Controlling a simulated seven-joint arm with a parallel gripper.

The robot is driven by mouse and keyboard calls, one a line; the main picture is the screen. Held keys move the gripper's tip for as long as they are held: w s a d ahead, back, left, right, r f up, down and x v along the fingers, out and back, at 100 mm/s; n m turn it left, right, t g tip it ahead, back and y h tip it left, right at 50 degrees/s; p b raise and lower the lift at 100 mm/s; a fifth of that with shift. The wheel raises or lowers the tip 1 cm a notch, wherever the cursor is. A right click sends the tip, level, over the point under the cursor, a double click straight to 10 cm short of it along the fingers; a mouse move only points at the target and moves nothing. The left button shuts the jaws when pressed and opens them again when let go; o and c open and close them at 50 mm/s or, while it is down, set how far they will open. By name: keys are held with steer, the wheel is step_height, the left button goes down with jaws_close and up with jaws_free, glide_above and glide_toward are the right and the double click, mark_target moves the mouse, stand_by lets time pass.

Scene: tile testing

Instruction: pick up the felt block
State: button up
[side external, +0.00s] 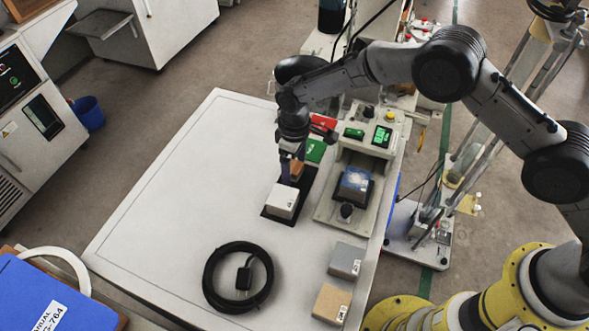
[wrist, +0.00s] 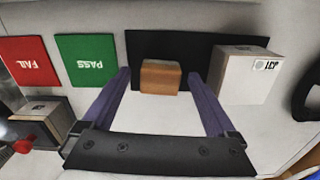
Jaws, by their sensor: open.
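An orange-brown block (wrist: 160,77) stands on the black mat (wrist: 145,44) in the wrist view, between my fingertips and apart from both. It also shows in the side view (side external: 297,169), partly hidden by my gripper. My gripper (side external: 292,178) is open and points down over the mat. In the wrist view its purple fingers (wrist: 158,85) stand either side of the block. A white-grey labelled block (wrist: 240,78) stands on the mat beside it, just right of the right finger; the side view shows it too (side external: 282,201). I cannot tell by material which block is felt.
A green PASS card (side external: 315,150) and a red FAIL card (side external: 323,121) lie behind the mat. A test device (side external: 345,190) stands to the right. A grey block (side external: 346,260), a tan block (side external: 331,304) and a coiled black cable (side external: 212,278) lie in front. The table's left is clear.

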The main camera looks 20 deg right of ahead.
mark_target(296, 168)
steer(key=shift+f, duration=0.2)
steer(key=c, duration=1.4)
steer(key=shift+r, duration=0.15)
steer(key=shift+c, duration=0.2)
steer(key=shift+r, duration=0.2)
steer(key=r, duration=0.3)
steer(key=shift+s+d+r, duration=0.1)
steer(key=shift+s+d, duration=0.05)
steer(key=shift+s, duration=0.05)
steer(key=s+d+r, duration=0.6)
steer(key=s+r, duration=0.3)
steer(key=s, duration=0.2)
steer(key=shift+s+d, duration=0.35)
steer(key=shift+d, duration=0.05)
